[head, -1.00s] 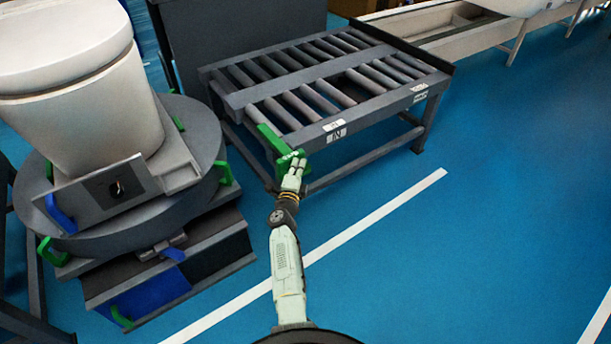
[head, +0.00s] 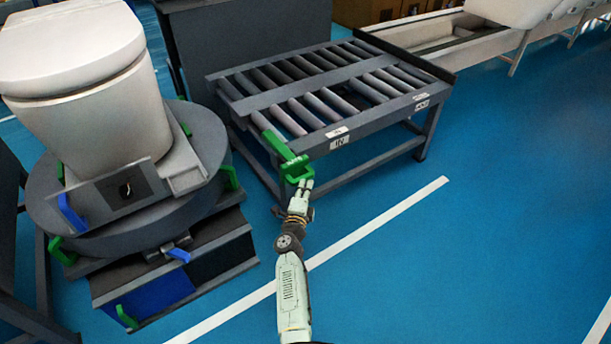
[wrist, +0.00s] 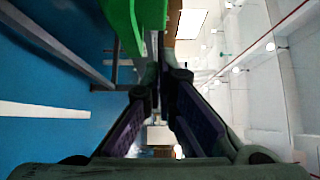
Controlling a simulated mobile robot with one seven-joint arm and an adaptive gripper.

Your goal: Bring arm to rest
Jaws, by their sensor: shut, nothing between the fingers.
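My arm reaches forward from the bottom of the head view. My gripper (head: 304,184) is shut and empty, just in front of and below the green handle (head: 288,158) at the near corner of the roller table. In the wrist view my gripper's fingers (wrist: 158,75) come together beyond dark linkages. The green handle also shows in the wrist view (wrist: 122,22), close beside the fingertips. A small gap shows between handle and fingertips in the head view; contact is hard to tell.
A roller table (head: 392,112) stands ahead. A white toilet (head: 92,105) sits on a round dark turntable (head: 205,150) with green and blue clamps at left. A long pale conveyor (head: 425,32) runs at the back right. Blue floor (head: 500,210) with white lines is clear on the right.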

